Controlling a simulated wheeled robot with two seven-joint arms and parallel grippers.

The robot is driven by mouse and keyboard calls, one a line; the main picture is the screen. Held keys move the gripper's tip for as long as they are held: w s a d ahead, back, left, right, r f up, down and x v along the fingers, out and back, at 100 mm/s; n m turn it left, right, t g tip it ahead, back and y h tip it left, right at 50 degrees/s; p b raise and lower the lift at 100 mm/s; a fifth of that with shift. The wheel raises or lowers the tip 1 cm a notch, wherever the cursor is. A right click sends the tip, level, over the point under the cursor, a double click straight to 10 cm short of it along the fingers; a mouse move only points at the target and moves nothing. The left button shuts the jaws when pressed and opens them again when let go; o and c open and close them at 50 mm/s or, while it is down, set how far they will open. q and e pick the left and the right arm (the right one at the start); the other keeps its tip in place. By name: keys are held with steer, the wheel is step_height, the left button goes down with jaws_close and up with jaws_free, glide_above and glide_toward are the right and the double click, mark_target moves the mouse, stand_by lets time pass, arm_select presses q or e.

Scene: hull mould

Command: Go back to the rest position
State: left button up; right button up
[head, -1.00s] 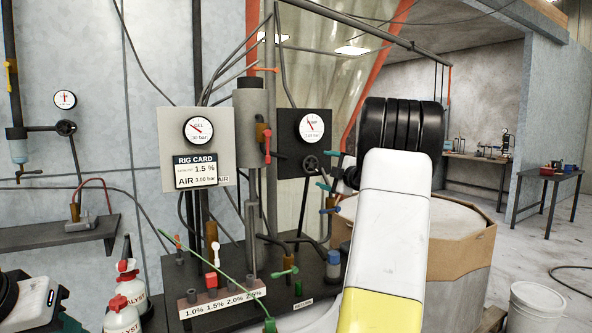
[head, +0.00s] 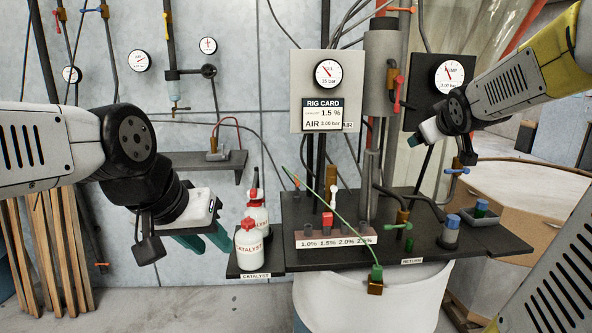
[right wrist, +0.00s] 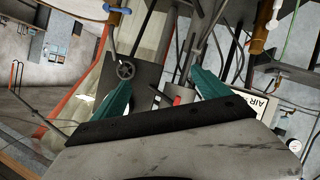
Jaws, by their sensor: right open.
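My left gripper (head: 203,242) hangs at the left in the head view, in front of the wall and left of the catalyst bottles. Its teal fingers point down and to the right; how far apart they are is unclear. My right gripper (head: 420,136) is at the upper right, in front of the dark pump gauge panel (head: 430,90), mostly hidden by its wrist. In the right wrist view my right gripper (right wrist: 160,80) shows two teal fingers wide apart with nothing held between them.
The rig bench (head: 330,262) carries valves, pipes and a green hose (head: 335,220). Two catalyst bottles (head: 249,245) stand on its left shelf. A white drum (head: 400,300) is below. A wall shelf (head: 205,172) is behind my left arm.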

steer(key=s+a+f+m+g+y, duration=0.1)
steer(key=s+a+f+g, duration=0.1)
steer(key=s+a+f, duration=0.2)
steer(key=s+a+f+m+g+y, duration=0.1)
steer(key=s+a+f+g+y, duration=0.1)
steer(key=s+a+f, duration=0.3)
steer(key=s+a+f+m+g+y, duration=0.1)
steer(key=s+a+f+g+y, duration=0.1)
steer(key=s+a, duration=0.8)
steer(key=s+f+g, duration=0.1)
steer(key=s+f, duration=0.1)
steer(key=s, duration=0.3)
steer(key=shift+s+f, duration=0.2)
steer(key=shift+s, duration=0.2)
steer(key=shift+w, duration=0.1)
stand_by(0.6)
